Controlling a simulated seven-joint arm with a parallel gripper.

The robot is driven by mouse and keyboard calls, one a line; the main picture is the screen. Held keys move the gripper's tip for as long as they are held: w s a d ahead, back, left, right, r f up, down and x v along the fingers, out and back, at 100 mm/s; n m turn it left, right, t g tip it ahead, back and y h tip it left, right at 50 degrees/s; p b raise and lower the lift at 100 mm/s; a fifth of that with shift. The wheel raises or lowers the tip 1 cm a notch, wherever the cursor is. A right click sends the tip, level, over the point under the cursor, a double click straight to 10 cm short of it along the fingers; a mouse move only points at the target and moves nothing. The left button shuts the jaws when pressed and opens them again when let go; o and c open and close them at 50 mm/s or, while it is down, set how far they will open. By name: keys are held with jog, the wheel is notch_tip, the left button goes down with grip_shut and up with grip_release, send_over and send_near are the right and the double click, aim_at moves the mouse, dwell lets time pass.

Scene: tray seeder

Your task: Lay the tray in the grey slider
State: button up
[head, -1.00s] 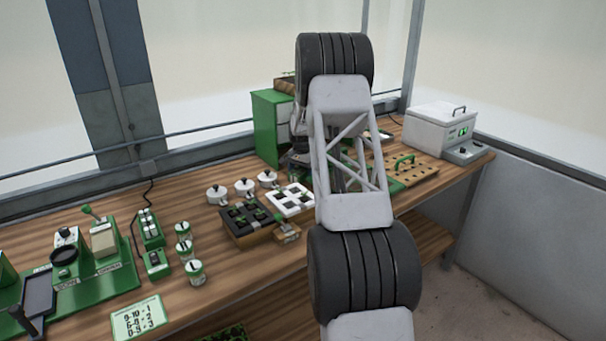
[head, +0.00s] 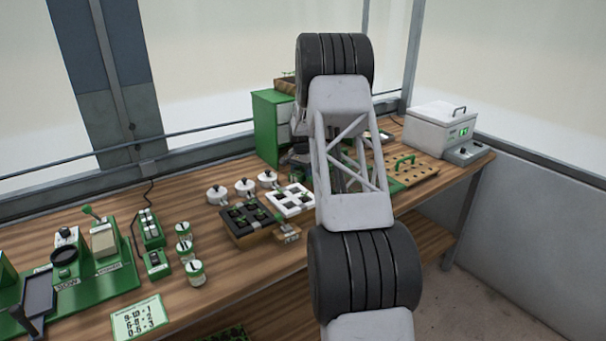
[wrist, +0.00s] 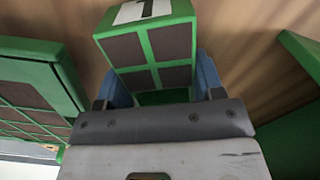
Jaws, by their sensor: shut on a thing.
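In the wrist view, a small green tray (wrist: 152,62) with dark square cells and a white label marked 1 sits between the blue fingers of my gripper (wrist: 160,88). The gripper is shut on it. In the head view my own arm hides the gripper and this tray. A dark grey flat piece (head: 39,293) lies on the green stand at the far left of the bench; it looks like the grey slider, and nothing shows lying on it.
Green-lidded jars (head: 195,272), white pots (head: 244,187), a dark celled tray on a wooden block (head: 262,239) and a white celled tray (head: 304,210) stand on the bench. In the wrist view, green structures stand left (wrist: 62,70) and right (wrist: 298,45) of the held tray.

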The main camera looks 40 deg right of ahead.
jog(key=shift+r, duration=0.15)
notch_tip(320, 180, up, 7)
jog(key=shift+f, duration=0.2)
jog(key=s, duration=1.8)
dwell(0.9)
